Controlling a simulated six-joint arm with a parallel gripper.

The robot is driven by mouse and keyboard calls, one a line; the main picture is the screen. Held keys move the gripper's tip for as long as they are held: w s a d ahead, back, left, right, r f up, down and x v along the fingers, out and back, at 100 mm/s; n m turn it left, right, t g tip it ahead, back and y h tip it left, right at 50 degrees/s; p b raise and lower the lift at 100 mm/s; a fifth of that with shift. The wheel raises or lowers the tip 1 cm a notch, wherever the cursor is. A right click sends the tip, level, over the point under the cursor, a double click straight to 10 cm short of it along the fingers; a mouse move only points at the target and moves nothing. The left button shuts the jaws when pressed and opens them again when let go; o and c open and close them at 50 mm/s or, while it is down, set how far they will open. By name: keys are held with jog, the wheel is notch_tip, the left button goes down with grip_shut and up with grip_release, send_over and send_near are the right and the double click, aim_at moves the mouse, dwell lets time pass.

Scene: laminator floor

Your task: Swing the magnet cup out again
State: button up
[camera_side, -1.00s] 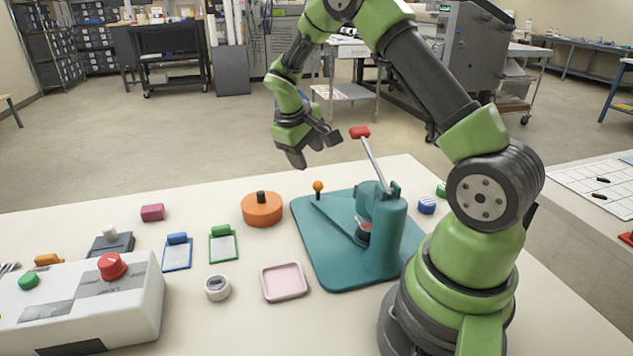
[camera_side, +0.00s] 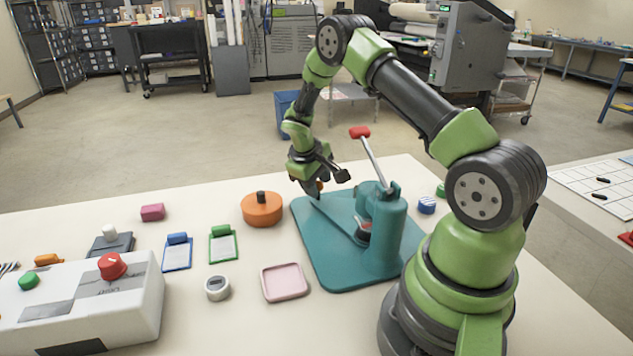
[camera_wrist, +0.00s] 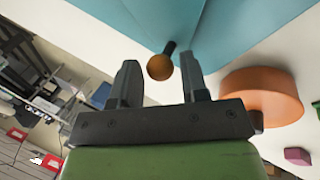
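A teal press (camera_side: 385,240) stands on a teal base plate (camera_side: 335,278), with a red-tipped lever (camera_side: 359,132) tilted up to the left. A small cup (camera_side: 363,230) with red and pale parts sits at the press post's foot. A teal swing arm (camera_side: 337,222) runs from there toward an orange ball knob, mostly hidden by my gripper (camera_side: 320,187) in the side view. In the wrist view the knob (camera_wrist: 160,67) on its dark stem lies between and beyond the two fingertips of my gripper (camera_wrist: 160,78). The fingers are apart, and no contact shows.
An orange round pot (camera_side: 262,210) with a dark handle stands left of the base plate. A white control box (camera_side: 85,310) with a red button fills the lower left.

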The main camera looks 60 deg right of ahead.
grip_shut()
jog(key=shift+d, duration=0.1)
jog(key=shift+s+d+m+g, duration=0.1)
jog(key=shift+d+m+g, duration=0.15)
jog(key=shift+d+m, duration=0.5)
jog(key=shift+s+d+m+g, duration=0.1)
jog(key=shift+d+m+g, duration=0.25)
jog(key=shift+m, duration=0.6)
jog(key=shift+s+d+m+g+y, duration=0.25)
jog(key=shift+s+d+m+y, duration=0.1)
jog(key=shift+d+m, duration=0.5)
jog(key=shift+s+d+m+g+y, duration=0.3)
jog(key=shift+d+m, duration=0.25)
jog(key=shift+m, duration=0.5)
jog(key=shift+s+d+m+g+y, duration=0.3)
jog(key=shift+s+d+m, duration=0.4)
jog(key=shift+m, duration=0.5)
jog(key=shift+s+d+m+y, duration=0.5)
jog(key=shift+s+m, duration=0.3)
jog(key=shift+m, duration=0.3)
jog(key=shift+s+d+m+g+y, duration=0.15)
jog(key=shift+s+d+m+y, duration=0.2)
jog(key=shift+s+m, duration=0.55)
jog(key=shift+s+d+m+g+y, duration=0.1)
jog(key=shift+s+d+m+y, duration=0.15)
jog(key=shift+s+m, duration=0.65)
jog(key=shift+w+m, duration=0.15)
jog(key=shift+m, duration=0.25)
